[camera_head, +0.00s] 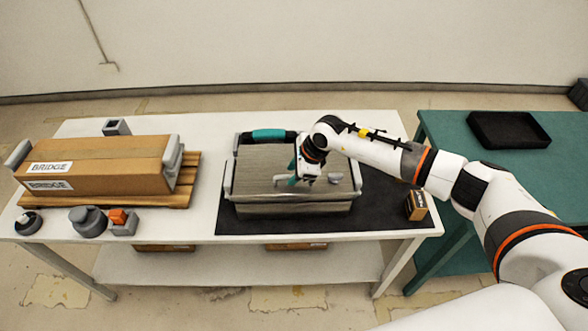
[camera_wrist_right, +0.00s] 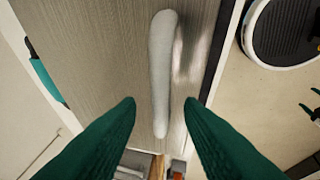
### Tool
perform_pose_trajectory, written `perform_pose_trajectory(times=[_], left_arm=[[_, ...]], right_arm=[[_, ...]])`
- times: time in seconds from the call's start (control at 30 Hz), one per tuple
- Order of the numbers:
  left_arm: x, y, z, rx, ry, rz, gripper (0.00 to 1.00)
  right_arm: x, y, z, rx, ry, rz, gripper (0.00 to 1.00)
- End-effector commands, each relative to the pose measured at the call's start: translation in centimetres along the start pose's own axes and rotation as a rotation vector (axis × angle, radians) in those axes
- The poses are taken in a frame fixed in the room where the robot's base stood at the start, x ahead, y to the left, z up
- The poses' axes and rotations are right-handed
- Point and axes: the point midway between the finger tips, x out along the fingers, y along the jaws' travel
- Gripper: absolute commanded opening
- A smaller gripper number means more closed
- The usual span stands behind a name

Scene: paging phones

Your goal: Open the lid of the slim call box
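The call box (camera_head: 255,165) is a grey wood-grained box on a dark mat, with a teal carrying handle (camera_head: 269,135) at its back and pale grey brackets at its sides. Its flat lid looks shut in the head view. A pale grey bar handle (camera_wrist_right: 162,75) is on the lid face. My right gripper (camera_head: 297,181) is over the lid beside this bar. In the right wrist view its two green fingers (camera_wrist_right: 160,106) are spread apart, with the bar's end between the tips. I cannot tell whether they touch it. My left gripper is not in view.
The dark mat (camera_head: 385,212) lies on a white table (camera_head: 207,160). A cardboard "BRIDGE" box (camera_head: 110,165) rests on a wooden pallet (camera_head: 190,175) at left, with small grey parts in front. A small brown box (camera_head: 416,205) stands at the mat's right. A black tray (camera_head: 508,130) is on the teal table (camera_head: 440,135).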

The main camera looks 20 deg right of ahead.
Motion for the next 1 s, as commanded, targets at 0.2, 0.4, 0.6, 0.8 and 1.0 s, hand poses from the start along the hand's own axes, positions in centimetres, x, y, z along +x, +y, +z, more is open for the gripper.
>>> perform_pose_trajectory(times=[0.2, 0.4, 0.6, 0.8, 1.0], left_arm=[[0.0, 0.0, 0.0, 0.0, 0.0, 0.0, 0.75], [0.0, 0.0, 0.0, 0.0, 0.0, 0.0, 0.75], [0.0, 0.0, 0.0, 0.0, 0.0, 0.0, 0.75], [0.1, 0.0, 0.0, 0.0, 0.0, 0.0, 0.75], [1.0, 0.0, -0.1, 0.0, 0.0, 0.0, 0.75]], right_arm=[[0.2, 0.0, 0.0, -0.001, 0.0, 0.0, 0.34], [0.1, 0.0, 0.0, 0.0, 0.0, 0.0, 0.11], [0.1, 0.0, 0.0, 0.0, 0.0, 0.0, 0.0], [0.1, 0.1, -0.1, 0.002, 0.001, -0.004, 0.0], [-0.5, 0.6, -0.6, 0.023, 0.001, -0.051, 0.0]])
